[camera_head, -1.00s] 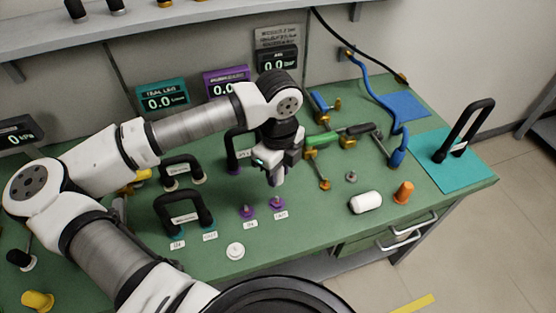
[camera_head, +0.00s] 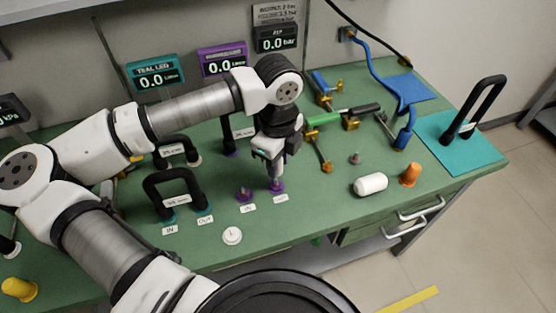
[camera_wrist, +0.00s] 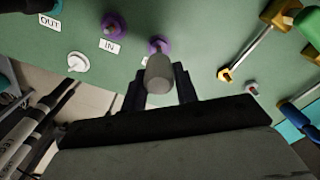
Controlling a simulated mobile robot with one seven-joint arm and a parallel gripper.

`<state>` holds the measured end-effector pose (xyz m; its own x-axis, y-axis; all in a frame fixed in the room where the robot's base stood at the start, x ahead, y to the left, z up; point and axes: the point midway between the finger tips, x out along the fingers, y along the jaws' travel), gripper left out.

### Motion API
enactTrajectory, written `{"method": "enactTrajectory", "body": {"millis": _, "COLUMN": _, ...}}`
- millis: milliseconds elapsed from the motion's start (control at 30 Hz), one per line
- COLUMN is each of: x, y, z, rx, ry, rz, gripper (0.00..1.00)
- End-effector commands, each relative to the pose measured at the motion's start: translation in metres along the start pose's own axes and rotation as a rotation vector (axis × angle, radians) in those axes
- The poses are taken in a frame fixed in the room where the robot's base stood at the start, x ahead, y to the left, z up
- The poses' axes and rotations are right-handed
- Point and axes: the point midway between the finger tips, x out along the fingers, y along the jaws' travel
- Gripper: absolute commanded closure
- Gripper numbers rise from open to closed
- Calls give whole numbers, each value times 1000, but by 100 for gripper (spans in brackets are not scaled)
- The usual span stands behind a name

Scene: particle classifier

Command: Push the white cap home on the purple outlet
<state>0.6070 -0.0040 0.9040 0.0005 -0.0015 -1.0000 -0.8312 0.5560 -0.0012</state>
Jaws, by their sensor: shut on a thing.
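The purple outlet (camera_head: 277,186) stands on the green bench, behind its white label. It also shows in the wrist view (camera_wrist: 160,42), partly hidden by the held cap. My gripper (camera_head: 273,166) points down over the outlet. It is shut on the white cap (camera_wrist: 159,75), which looks grey in the shade between the fingers. The cap's far end is at or very close to the outlet; whether it touches or sits around it I cannot tell. The purple inlet (camera_head: 244,194), labelled IN, stands just left of the outlet.
A white round fitting (camera_head: 232,235) sits near the front edge. A white cylinder (camera_head: 370,184) and an orange cap (camera_head: 410,174) stand to the right. Brass and green valve parts (camera_head: 325,120) lie behind. A black handle loop (camera_head: 178,190) is to the left.

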Motion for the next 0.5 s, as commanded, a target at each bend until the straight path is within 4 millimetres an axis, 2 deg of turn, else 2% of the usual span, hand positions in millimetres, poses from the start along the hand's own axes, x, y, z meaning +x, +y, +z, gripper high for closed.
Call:
{"method": "enactTrajectory", "body": {"millis": 33, "x": 9, "y": 0, "z": 0, "rx": 0, "ry": -1, "rz": 0, "gripper": 92}}
{"method": "enactTrajectory", "body": {"millis": 167, "x": 17, "y": 0, "z": 0, "rx": 0, "ry": -1, "rz": -1, "gripper": 92}}
{"method": "enactTrajectory", "body": {"millis": 500, "x": 18, "y": 0, "z": 0, "rx": 0, "ry": 0, "rz": 0, "gripper": 93}}
